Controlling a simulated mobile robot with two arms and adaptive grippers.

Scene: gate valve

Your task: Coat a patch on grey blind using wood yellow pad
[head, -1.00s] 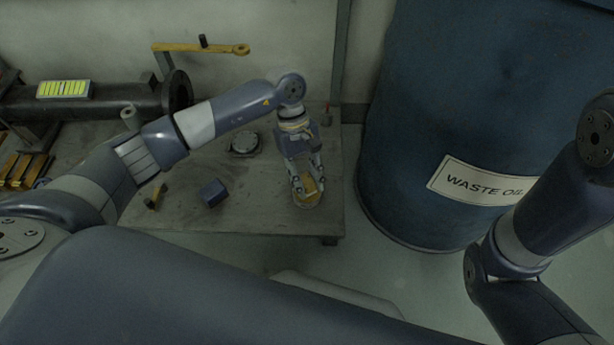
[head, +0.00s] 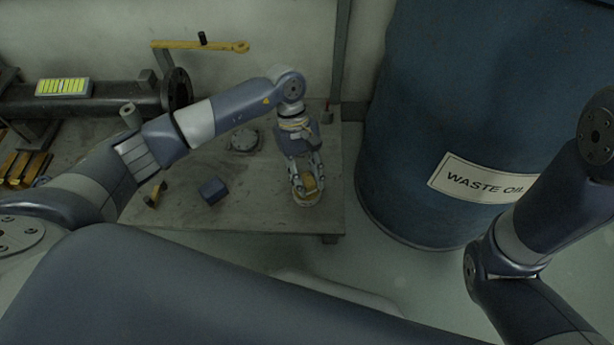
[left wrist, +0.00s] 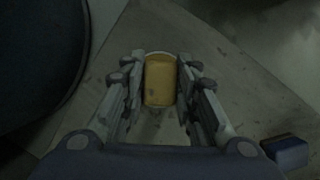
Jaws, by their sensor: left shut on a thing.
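The wood yellow pad (head: 308,184) is at the right end of the bench, near its front edge. My left gripper (head: 307,186) points down at it and is shut on it, with a finger on each side. In the left wrist view the yellow pad (left wrist: 160,82) sits between the two rows of finger links, with a pale rim at its far end. I cannot tell whether the pad touches the bench. A round grey disc, which looks like the grey blind (head: 245,140), lies flat on the bench, left of and behind my left gripper. My right gripper is out of view.
A dark blue block (head: 213,190) and a small yellow-and-black item (head: 155,194) lie on the bench (head: 262,207). A flanged pipe (head: 120,98) runs along the back left. A blue waste oil drum (head: 400,150) stands close to the right.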

